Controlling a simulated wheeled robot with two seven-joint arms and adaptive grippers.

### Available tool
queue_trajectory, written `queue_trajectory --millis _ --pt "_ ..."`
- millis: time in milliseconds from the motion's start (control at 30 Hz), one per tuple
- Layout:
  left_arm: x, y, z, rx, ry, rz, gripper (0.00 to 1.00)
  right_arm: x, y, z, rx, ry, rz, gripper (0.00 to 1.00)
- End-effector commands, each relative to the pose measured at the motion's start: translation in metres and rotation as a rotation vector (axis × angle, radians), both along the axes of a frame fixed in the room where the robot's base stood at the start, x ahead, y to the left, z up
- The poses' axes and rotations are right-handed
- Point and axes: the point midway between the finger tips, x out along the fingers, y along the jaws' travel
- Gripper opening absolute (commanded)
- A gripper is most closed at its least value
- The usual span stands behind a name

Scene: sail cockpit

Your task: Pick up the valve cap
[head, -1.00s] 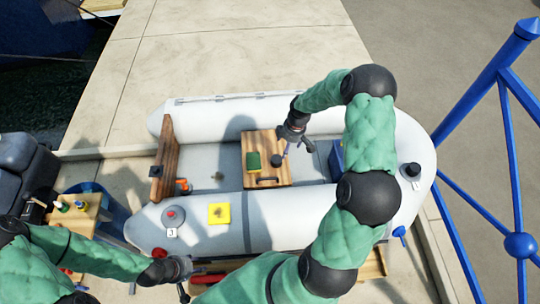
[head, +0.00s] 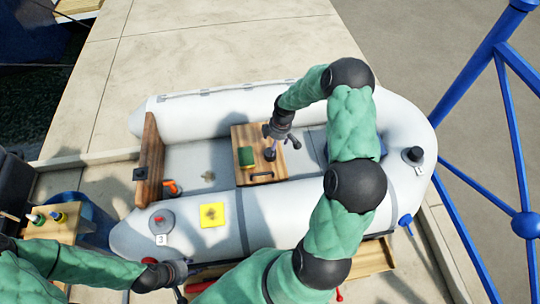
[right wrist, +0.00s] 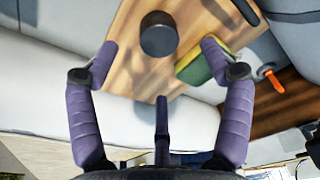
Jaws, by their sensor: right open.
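The valve cap, a short dark cylinder (head: 270,155), stands on a wooden board (head: 261,178) in the inflatable boat. In the right wrist view the cap (right wrist: 159,34) lies ahead of the fingertips, roughly centred between them and not touched. My right gripper (head: 282,147) is above the board, close to the cap. In its wrist view its purple fingers (right wrist: 160,60) are spread wide with nothing between them. My left gripper (head: 180,280) is low at the near side of the boat, partly cut by the lower edge; its fingers are too small to read.
A green and yellow sponge (head: 247,157) lies on the board, left of the cap. The board has a dark handle (head: 261,175). A yellow pad (head: 212,215) and a grey valve marked 3 (head: 161,221) are on the near tube. A dark valve (head: 412,155) is at right.

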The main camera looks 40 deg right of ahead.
Motion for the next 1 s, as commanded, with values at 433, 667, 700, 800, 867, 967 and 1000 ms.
queue_trajectory --millis 433,667,700,800,867,967,1000 --pt "0.0 0.0 -0.017 0.0 0.0 0.0 0.4 0.008 0.005 -0.047 0.0 0.001 0.001 0.8" --pt "0.0 0.0 -0.032 0.0 0.0 0.0 0.4 0.016 0.008 -0.078 0.002 0.003 0.001 0.8" --pt "0.0 0.0 -0.034 0.0 0.0 0.0 0.4 0.017 0.008 -0.082 0.001 0.001 0.001 0.8" --pt "0.0 0.0 -0.035 0.0 0.0 0.0 0.4 0.018 0.009 -0.086 0.001 0.001 0.0 0.8" --pt "0.0 0.0 -0.034 0.0 0.0 0.0 0.4 0.018 0.008 -0.086 0.001 0.001 0.0 0.8" --pt "0.0 0.0 -0.033 0.0 0.0 0.0 0.4 0.018 0.008 -0.085 0.001 0.001 0.0 0.8" --pt "0.0 0.0 -0.033 0.0 0.0 0.0 0.4 0.018 0.008 -0.085 0.001 0.001 0.0 0.75"
